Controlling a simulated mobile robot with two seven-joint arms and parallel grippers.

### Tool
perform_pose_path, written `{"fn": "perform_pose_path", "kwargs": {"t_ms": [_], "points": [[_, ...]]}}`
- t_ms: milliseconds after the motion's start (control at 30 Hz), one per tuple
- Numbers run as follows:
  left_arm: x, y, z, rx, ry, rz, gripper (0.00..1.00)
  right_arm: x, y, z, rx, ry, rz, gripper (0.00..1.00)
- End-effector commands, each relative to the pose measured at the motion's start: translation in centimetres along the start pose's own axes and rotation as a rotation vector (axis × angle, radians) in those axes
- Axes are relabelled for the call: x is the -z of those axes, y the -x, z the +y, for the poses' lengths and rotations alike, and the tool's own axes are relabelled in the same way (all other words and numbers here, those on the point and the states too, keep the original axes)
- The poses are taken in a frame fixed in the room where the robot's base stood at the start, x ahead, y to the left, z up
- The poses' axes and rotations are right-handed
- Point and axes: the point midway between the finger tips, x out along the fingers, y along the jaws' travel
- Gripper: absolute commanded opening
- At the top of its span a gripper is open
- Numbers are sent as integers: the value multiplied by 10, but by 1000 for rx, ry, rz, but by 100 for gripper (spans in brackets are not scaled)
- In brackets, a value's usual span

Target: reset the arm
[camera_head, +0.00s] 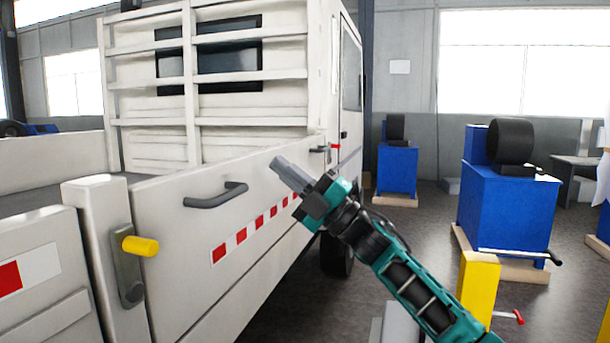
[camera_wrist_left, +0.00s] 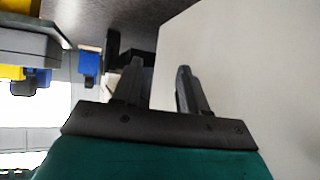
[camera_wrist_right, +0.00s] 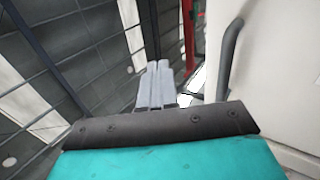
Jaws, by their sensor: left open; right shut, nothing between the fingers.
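My right gripper (camera_head: 283,168) is shut and empty, with its arm coming up from the lower right in the head view. It is in front of the white truck's side panel (camera_head: 180,225), to the right of the grey handle (camera_head: 215,196). In the right wrist view the closed fingers (camera_wrist_right: 157,85) appear left of a grey curved handle (camera_wrist_right: 229,58). My left gripper is outside the head view. In the left wrist view its two fingers (camera_wrist_left: 158,88) are apart with nothing between them, beside a pale flat surface (camera_wrist_left: 225,65).
A yellow-handled latch (camera_head: 140,246) is on the truck's corner post. Blue machine stands (camera_head: 507,215) and (camera_head: 397,168) stand on pallets at the right. A yellow post (camera_head: 478,285) is near my right arm. Grey floor lies between the truck and the stands.

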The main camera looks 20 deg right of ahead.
Motion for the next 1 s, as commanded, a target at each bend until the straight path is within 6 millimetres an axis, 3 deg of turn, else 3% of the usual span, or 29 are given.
{"fn": "perform_pose_path", "kwargs": {"t_ms": [233,367,467,667,867,1000], "points": [[-2,-2,-1,1,0,1,43,0,23,15,0,-4,-2,0],[-2,-2,-1,2,0,2,43,0,38,-5,7,-65,-48,0],[-1,-2,-1,2,0,3,43,1,63,-42,17,-172,-140,0],[0,-2,-1,3,-1,4,43,15,141,-133,53,-454,-415,0],[0,-2,-2,3,-1,4,43,52,237,-211,107,-719,-724,0],[0,-2,-1,3,0,5,43,93,309,-254,151,-890,-955,0]]}}
